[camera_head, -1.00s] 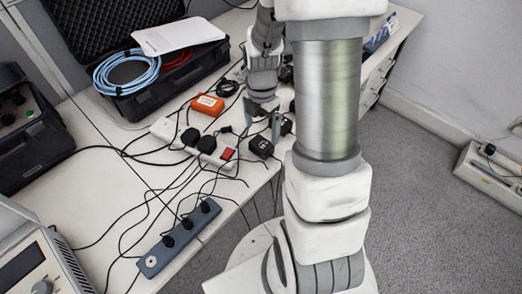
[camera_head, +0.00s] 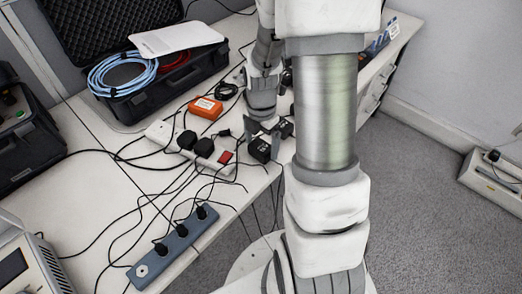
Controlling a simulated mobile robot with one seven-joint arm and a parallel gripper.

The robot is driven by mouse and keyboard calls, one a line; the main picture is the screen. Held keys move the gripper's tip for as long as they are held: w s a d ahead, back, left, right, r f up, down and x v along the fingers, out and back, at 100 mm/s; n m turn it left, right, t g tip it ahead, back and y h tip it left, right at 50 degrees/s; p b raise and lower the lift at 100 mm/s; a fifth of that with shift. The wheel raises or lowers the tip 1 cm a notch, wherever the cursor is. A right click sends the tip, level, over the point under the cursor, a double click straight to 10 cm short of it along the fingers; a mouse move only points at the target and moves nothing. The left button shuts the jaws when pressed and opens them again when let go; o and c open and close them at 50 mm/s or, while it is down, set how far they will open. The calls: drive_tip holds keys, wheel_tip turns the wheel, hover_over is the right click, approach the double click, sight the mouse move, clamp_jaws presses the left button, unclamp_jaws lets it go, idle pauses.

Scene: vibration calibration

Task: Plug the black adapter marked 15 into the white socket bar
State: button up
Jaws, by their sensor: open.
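The white socket bar (camera_head: 160,130) lies on the table at the middle left, with two black plugs (camera_head: 188,142) seated in it and a red switch (camera_head: 225,157) at its near end. A black adapter with pale markings (camera_head: 260,150) lies on the table just right of the bar; its number is too small to read. My gripper (camera_head: 264,136) points down over this adapter, its fingers apart at either side of it. Whether the fingers touch it cannot be seen. Another black adapter (camera_head: 285,128) sits behind it, partly hidden by my arm.
A blue-grey socket strip (camera_head: 150,268) with several plugs lies at the table's front. Loose black cables cross the table. An orange box (camera_head: 206,108) and an open black case (camera_head: 130,105) with a blue cable coil (camera_head: 122,78) stand behind. The table edge is close to the adapter.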

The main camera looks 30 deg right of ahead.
sight(261, 146)
drive_tip(key=shift+c, duration=0.2)
drive_tip(key=c, duration=1.1)
drive_tip(key=shift+r+p, duration=2.15)
drive_tip(key=shift+r, duration=0.35)
drive_tip(key=shift+r, duration=0.15)
